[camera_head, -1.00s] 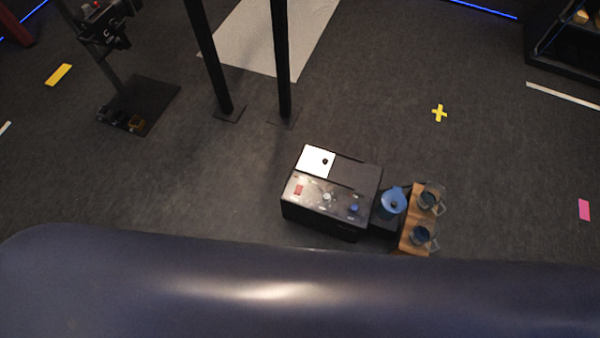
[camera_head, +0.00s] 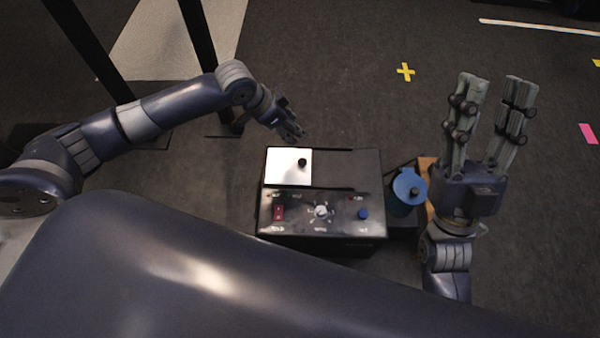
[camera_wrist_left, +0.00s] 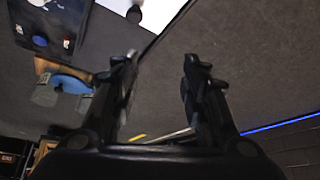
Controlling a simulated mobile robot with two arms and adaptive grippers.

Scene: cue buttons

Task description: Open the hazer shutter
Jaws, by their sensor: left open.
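The hazer (camera_head: 320,222) is a black box standing in the middle of the head view. A white shutter plate (camera_head: 283,170) with a black knob (camera_head: 302,162) covers the left part of its top, with a dark panel to the right. My left gripper (camera_head: 293,133) is just beyond the shutter's far edge, apart from the knob. In the left wrist view, its fingers (camera_wrist_left: 160,80) are spread with nothing between them. My right gripper (camera_head: 490,105) is open and empty, right of the hazer. It hides part of what lies under it.
The hazer's front panel holds a red switch (camera_head: 279,212), a dial (camera_head: 321,212) and a blue button (camera_head: 363,214). A blue-topped container (camera_head: 409,187) stands at its right. Dark stand posts (camera_head: 199,38) rise behind my left arm. Floor beyond the hazer is mostly clear.

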